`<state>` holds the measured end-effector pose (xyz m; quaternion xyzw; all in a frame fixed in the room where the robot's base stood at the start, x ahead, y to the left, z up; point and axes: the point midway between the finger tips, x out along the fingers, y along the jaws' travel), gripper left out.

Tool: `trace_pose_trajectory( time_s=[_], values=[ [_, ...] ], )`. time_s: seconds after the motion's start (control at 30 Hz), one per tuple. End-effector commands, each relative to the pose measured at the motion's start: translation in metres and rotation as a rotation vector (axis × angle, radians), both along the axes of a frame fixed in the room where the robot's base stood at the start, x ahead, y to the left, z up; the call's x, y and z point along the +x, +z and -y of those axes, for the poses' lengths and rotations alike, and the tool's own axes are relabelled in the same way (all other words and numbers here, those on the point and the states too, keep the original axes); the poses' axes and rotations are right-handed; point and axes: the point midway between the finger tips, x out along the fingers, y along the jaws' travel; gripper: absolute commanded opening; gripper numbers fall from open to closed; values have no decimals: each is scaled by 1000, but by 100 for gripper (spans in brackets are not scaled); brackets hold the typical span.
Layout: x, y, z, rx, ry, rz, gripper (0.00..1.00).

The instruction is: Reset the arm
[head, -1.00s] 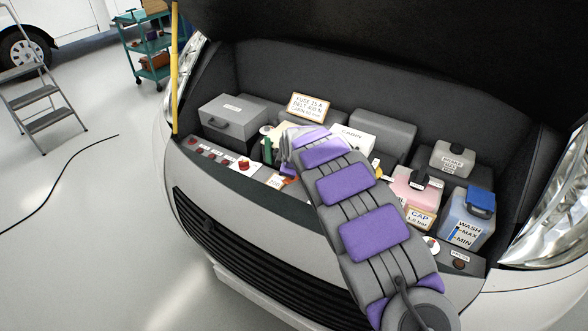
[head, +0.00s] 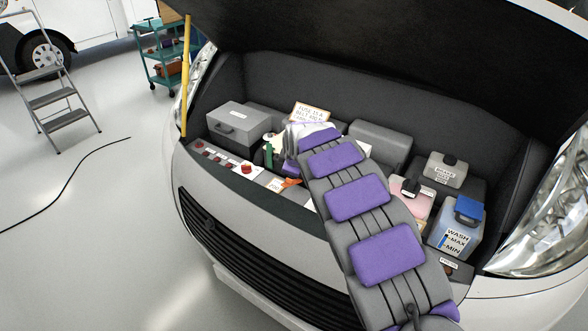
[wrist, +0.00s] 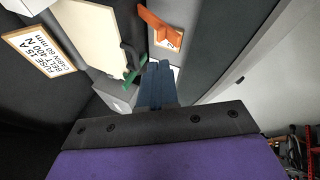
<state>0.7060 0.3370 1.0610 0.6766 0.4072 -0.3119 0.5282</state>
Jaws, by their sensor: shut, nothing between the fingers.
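My gripper (wrist: 160,68) shows in the wrist view as two dark blue fingers side by side, shut with nothing between them. In the head view my arm reaches from the lower right over the open engine bay (head: 290,72). Its far end is over the middle of the bay, and the fingers are hidden there. In the wrist view an orange part (wrist: 160,27) and a green-and-dark part (wrist: 132,68) lie beyond the fingertips. I cannot tell whether the fingers touch anything.
A grey box (head: 232,125) stands left in the bay, near a lettered sign (head: 311,113). A pink tank (head: 408,190) and a blue-capped washer tank (head: 458,225) stand right. A yellow prop (head: 186,80) stands at the left.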

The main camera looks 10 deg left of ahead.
Motion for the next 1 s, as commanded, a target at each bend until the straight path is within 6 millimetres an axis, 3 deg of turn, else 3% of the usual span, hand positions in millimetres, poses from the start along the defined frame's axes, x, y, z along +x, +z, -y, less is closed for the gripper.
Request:
trace_pose_trajectory(
  time_s=[0.27,0.37,0.47,0.77,0.9,1.0],
  values=[
    [-2,8,19,9,-22,-7,0],
    [-7,18,36,-1,-80,-22,0],
    [-22,31,69,-15,-184,-61,0],
    [-102,80,185,1,-555,-193,0],
    [-153,96,233,27,-720,-263,0],
    [-193,104,259,45,-831,-313,0]
  ],
)
